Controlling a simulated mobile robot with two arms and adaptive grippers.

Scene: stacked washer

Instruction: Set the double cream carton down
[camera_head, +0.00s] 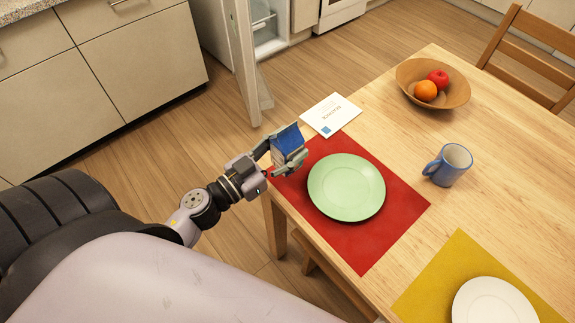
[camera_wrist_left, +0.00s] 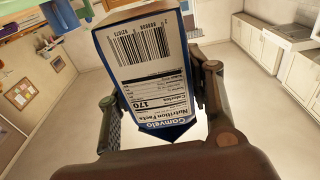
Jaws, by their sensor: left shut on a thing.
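The double cream carton is the small blue and white carton (camera_head: 287,143) in the head view. My left gripper (camera_head: 284,152) is shut on it near the corner of the red placemat (camera_head: 390,225). Whether the carton touches the table cannot be told. In the left wrist view the carton (camera_wrist_left: 150,70) fills the middle, showing a barcode and a nutrition panel with its print upside down, between the two fingers of my left gripper (camera_wrist_left: 160,105). My right gripper is in neither view.
A green plate (camera_head: 346,187) lies on the red placemat beside the carton. A white card (camera_head: 331,115), a wooden bowl (camera_head: 445,92) with fruit and a blue mug (camera_head: 448,165) stand on the wooden table (camera_head: 505,190). A yellow placemat holds a white plate (camera_head: 494,302). The fridge door (camera_head: 243,60) is open.

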